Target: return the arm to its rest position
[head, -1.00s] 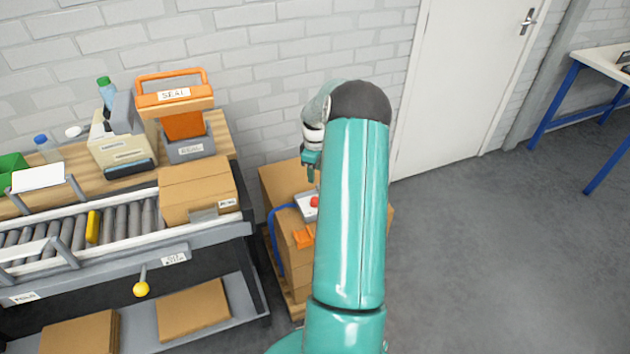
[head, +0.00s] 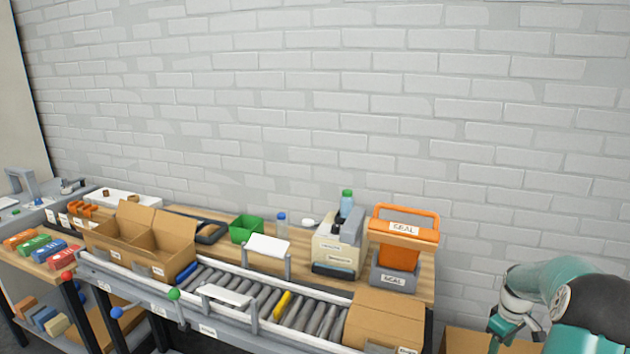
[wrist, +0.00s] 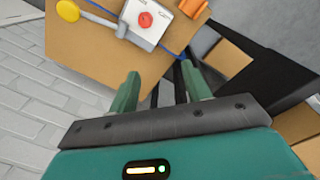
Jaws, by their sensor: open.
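My teal arm (head: 595,310) shows at the lower right of the head view, bent at a dark grey joint. My gripper hangs at its end, its fingers partly cut off by the bottom edge there. In the wrist view my gripper (wrist: 161,88) has its two green fingers spread apart with nothing between them. The fingers look apart from the carton, but the exact gap is hard to tell.
A roller conveyor (head: 315,318) with a closed carton (head: 385,320) at its right end stands left of my arm. An orange-handled sealer (head: 402,245) and a tape dispenser unit (head: 338,243) stand behind it. An open carton (head: 145,240) sits further left. A yellow knob (wrist: 68,11) is near the carton.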

